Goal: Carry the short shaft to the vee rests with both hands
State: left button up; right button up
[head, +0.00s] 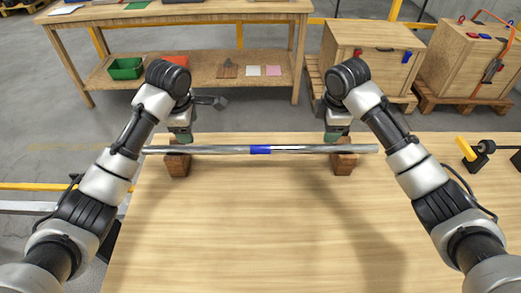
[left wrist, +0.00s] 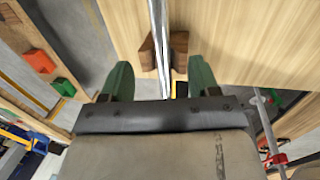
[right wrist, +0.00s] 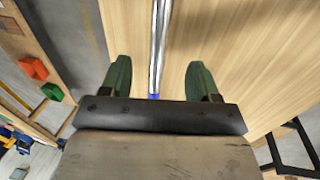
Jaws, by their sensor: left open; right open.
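The short shaft (head: 220,149), a grey metal bar with a blue band (head: 261,149) at mid-length, lies level across two brown wooden vee rests, the left one (head: 177,165) and the right one (head: 343,165). Both shaft ends stick out past the rests. My left gripper (head: 181,136) is open near the left rest; in the left wrist view the shaft (left wrist: 160,40) runs between the spread green fingers. My right gripper (head: 337,134) is open near the right rest; the shaft (right wrist: 158,50) runs between its fingers too. Neither grips it.
The wooden table (head: 250,230) is clear in front of the shaft. A yellow-and-black device (head: 466,149) stands at the table's right edge. Behind are a workbench (head: 200,15) with a green bin (head: 125,68) on its shelf and wooden crates (head: 372,60) on pallets.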

aim_at(196, 147)
pick_arm(q)
jog(key=f, duration=0.3)
jog(key=w+f, duration=0.1)
jog(key=f, duration=0.3)
jog(key=w+f, duration=0.1)
jog(key=f, duration=0.2)
jog(key=shift+f, duration=0.3)
pick_arm(e)
jog(key=f, duration=0.3)
jog(key=w+f, duration=0.1)
jog(key=f, duration=0.3)
jog(key=w+f, duration=0.1)
jog(key=f, duration=0.2)
jog(key=shift+f, duration=0.3)
pick_arm(q)
grip_shut()
pick_arm(e)
grip_shut()
pick_arm(q)
jog(key=shift+r, duration=0.1)
pick_arm(e)
jog(key=shift+r, duration=0.1)
